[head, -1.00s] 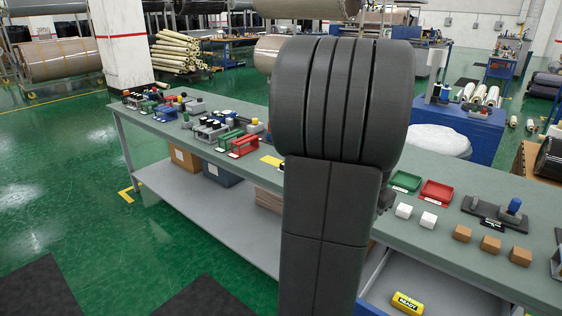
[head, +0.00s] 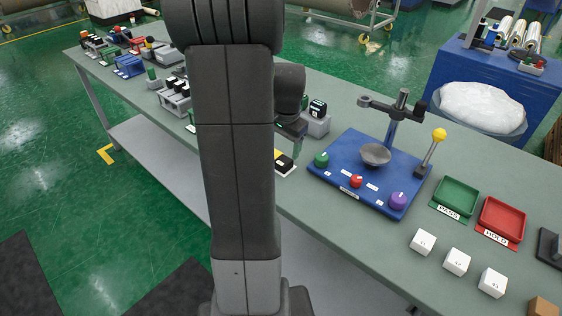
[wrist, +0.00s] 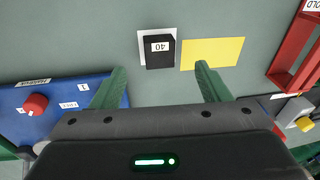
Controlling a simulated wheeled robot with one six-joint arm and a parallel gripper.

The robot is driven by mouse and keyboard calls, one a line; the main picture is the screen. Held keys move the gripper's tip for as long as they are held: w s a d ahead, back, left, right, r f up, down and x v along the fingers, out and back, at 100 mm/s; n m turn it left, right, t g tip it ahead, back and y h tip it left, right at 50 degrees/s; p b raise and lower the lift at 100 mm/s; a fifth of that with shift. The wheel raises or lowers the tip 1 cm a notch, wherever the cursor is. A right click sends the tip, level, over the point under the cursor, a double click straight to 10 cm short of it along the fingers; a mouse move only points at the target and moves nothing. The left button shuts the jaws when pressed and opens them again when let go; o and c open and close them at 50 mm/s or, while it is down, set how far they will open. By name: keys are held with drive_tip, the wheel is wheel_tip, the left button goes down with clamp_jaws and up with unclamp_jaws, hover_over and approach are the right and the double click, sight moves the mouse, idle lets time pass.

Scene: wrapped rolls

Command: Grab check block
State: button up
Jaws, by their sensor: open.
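In the wrist view a black block (wrist: 160,57) with a white number label sits on a white card (wrist: 142,42), beside a yellow card (wrist: 213,52). My gripper (wrist: 160,70) is open and empty, its green fingers spread left and right. The block lies between the fingers' lines, just beyond their tips, not gripped. In the head view my gripper (head: 294,128) hangs over the bench, partly hidden by my arm. The block (head: 284,160) and cards show just below it, small and partly covered.
A blue station (head: 345,190) with coloured knobs, a metal bowl and a yellow-topped lever stands right of the gripper. Green (head: 455,197) and red (head: 501,218) trays and several white cubes (head: 456,262) lie further right. Racks and small parts crowd the bench to the left.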

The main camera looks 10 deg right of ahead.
sight(284, 161)
drive_tip(key=shift+w+a+f, duration=0.1)
drive_tip(key=shift+w+f, duration=0.15)
drive_tip(key=shift+f, duration=0.2)
drive_tip(key=shift+w+f, duration=0.2)
drive_tip(key=shift+f, duration=0.25)
drive_tip(key=shift+s+f, duration=0.15)
drive_tip(key=shift+f, duration=0.25)
drive_tip(key=shift+w+d+f+p, duration=0.1)
drive_tip(key=shift+w+f, duration=0.05)
drive_tip(key=shift+f, duration=0.6)
drive_tip(key=shift+w+d+f+p, duration=0.15)
drive_tip(key=shift+w+f, duration=0.05)
drive_tip(key=shift+f, duration=0.55)
drive_tip(key=shift+w+d+f+p, duration=0.1)
drive_tip(key=shift+w+f, duration=0.05)
drive_tip(key=shift+f, duration=0.6)
drive_tip(key=shift+c, duration=0.4)
drive_tip(key=c, duration=1)
